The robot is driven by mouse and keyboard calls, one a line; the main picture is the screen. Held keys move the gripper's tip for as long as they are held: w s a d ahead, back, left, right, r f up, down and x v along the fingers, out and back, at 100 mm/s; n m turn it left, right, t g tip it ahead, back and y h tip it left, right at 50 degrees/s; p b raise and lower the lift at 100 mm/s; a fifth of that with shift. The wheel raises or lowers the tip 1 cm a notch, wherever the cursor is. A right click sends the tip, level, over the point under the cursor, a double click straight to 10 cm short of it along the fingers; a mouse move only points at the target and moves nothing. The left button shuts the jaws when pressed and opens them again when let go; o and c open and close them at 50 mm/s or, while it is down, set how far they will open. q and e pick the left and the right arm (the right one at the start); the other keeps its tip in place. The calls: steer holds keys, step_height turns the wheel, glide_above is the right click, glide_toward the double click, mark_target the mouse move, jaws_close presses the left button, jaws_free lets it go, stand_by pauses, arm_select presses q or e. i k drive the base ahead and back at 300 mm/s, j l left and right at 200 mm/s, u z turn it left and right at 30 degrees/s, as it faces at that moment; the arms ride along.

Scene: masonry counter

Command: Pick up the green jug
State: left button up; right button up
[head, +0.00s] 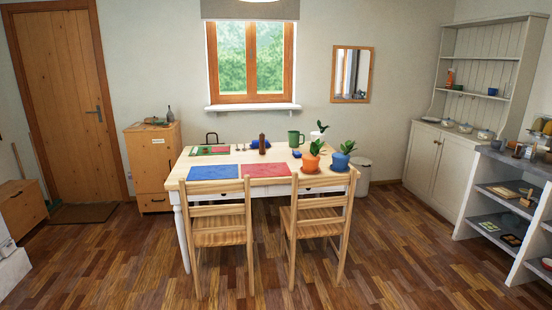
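A green jug (294,138), shaped like a mug with its handle on the right, stands upright near the back edge of the wooden dining table (222,168). It is right of a brown wooden mill (262,144) and left of a plant in a white pot. Neither of my grippers shows in the head view, so I see nothing held. The table is some way off across the floor.
Two wooden chairs (220,238) (317,217) stand at the table's near side. Potted plants in orange (311,162) and blue (340,161) are right of the jug. Masonry shelves (490,190) stand at right. The wooden floor (110,255) is clear in front and at left.

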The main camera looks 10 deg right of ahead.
mark_target(293, 136)
steer(key=i+l+z, duration=1)
steer(key=i, duration=0.25)
steer(key=i+z, duration=0.35)
steer(key=i+l, duration=0.1)
steer(key=i, duration=2.3)
steer(key=i+j+u, duration=0.1)
steer(key=i+u, duration=0.15)
steer(key=i, duration=0.3)
steer(key=i+u, duration=0.25)
steer(key=i, duration=0.25)
steer(key=i+l+u, duration=0.1)
steer(key=i+u, duration=0.15)
steer(key=i, duration=0.3)
steer(key=i+l+u, duration=0.25)
steer(key=i, duration=0.25)
steer(key=i+l+u, duration=0.25)
steer(key=i, duration=0.25)
